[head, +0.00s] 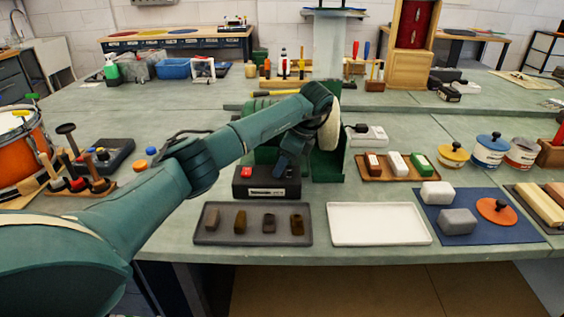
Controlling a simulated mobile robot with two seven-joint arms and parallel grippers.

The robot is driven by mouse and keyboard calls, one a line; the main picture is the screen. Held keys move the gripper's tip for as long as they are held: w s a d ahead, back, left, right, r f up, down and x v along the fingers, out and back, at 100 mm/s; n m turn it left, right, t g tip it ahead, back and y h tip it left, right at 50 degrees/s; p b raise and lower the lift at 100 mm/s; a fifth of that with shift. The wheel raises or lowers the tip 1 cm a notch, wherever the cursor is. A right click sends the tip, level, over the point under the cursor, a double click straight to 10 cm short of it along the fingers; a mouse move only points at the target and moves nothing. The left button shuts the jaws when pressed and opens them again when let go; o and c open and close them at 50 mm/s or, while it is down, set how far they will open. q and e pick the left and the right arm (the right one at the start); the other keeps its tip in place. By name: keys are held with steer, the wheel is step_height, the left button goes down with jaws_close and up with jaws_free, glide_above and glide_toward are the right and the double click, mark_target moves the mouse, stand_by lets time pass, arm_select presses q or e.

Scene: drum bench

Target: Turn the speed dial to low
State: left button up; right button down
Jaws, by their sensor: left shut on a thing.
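A dark control box (267,188) with a red mark and a white label on its front stands on the bench behind the grey tray. My left arm reaches in from the left, and my left gripper (284,168) points down at the top of this box. Its fingers are shut at the spot where the speed dial would be. The dial is hidden by the gripper, so its setting cannot be read. A green machine with a pale wheel (330,130) stands just behind and right of the gripper. My right gripper is not in view.
A grey tray (220,235) with several small dark blocks and an empty white tray (378,224) lie in front. A wooden tray (372,174) of small blocks, lidded jars and a blue mat (512,231) are at right. An orange drum (20,150) stands at left.

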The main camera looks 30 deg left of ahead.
arm_select(q)
steer(key=shift+w+n+g, duration=0.1)
steer(key=shift+n+g, duration=0.3)
steer(key=shift+n, duration=0.7)
steer(key=shift+a, duration=0.1)
steer(key=shift+h, duration=0.3)
steer(key=o, duration=1)
steer(key=shift+c, duration=0.2)
steer(key=p+v, duration=0.1)
steer(key=v, duration=1.2)
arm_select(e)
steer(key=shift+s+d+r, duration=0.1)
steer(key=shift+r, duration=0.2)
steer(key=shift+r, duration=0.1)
